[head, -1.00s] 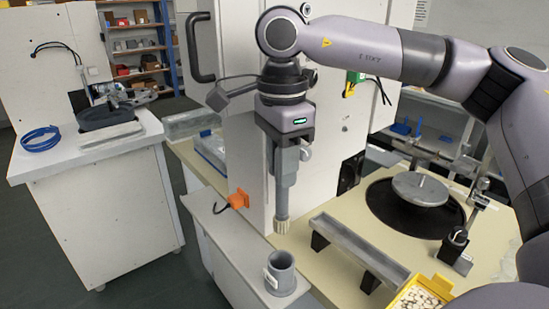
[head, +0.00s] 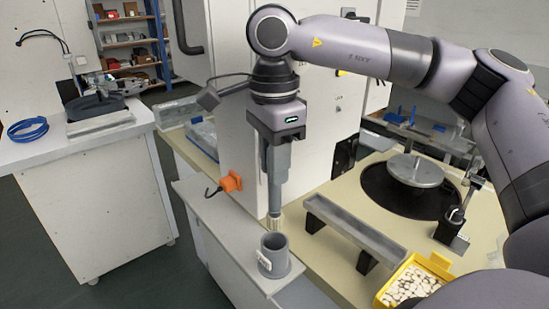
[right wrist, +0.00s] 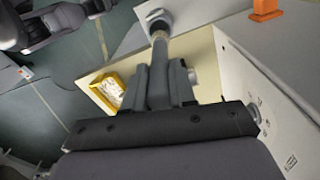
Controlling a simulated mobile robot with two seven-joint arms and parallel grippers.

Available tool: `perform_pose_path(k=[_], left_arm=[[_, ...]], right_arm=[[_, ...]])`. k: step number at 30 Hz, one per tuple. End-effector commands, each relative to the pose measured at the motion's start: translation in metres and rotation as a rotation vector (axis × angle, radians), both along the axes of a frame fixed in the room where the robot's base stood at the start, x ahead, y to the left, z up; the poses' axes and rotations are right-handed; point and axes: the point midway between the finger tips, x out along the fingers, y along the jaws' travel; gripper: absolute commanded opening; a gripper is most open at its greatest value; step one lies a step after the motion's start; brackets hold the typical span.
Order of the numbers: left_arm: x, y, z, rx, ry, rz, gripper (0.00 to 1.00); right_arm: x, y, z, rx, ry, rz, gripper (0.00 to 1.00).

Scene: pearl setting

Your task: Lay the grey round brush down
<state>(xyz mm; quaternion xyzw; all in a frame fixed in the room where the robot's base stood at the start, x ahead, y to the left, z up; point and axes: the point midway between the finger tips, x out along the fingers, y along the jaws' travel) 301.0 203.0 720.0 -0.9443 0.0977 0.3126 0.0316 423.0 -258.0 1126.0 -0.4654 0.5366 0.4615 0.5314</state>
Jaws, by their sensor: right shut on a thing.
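The grey round brush (head: 278,190) hangs upright with its cream bristle end (head: 274,223) pointing down. My right gripper (head: 277,160) is shut on its upper part. The bristle end is just above or behind the rim of a grey cup (head: 274,262) on the narrow white ledge. In the right wrist view the brush (right wrist: 160,55) runs out from between the fingers (right wrist: 158,90), its tip near the cup (right wrist: 157,17). The part inside the jaws is mostly hidden. My left gripper is not in view.
A long grey trough (head: 357,232) on black feet stands right of the cup. A yellow bin (head: 436,266) of white pieces sits at front right. An orange piece with a hook (head: 231,182) is on the ledge. A grey disc (head: 414,172) lies over a black round plate.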

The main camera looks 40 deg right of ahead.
Motion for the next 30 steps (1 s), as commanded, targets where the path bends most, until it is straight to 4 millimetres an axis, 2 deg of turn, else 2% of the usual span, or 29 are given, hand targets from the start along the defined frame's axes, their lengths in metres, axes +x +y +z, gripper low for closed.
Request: perform_pose_path(k=[1, 21, 30], left_arm=[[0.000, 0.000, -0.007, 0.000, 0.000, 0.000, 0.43], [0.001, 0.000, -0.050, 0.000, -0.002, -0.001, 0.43], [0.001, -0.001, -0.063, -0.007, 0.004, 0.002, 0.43]], right_arm=[[0.000, 0.000, -0.008, 0.000, 0.001, 0.000, 0.00], [0.000, 0.000, -0.062, 0.000, 0.000, 0.000, 0.00], [0.000, 0.000, -0.080, 0.000, 0.000, 0.000, 0.00]])
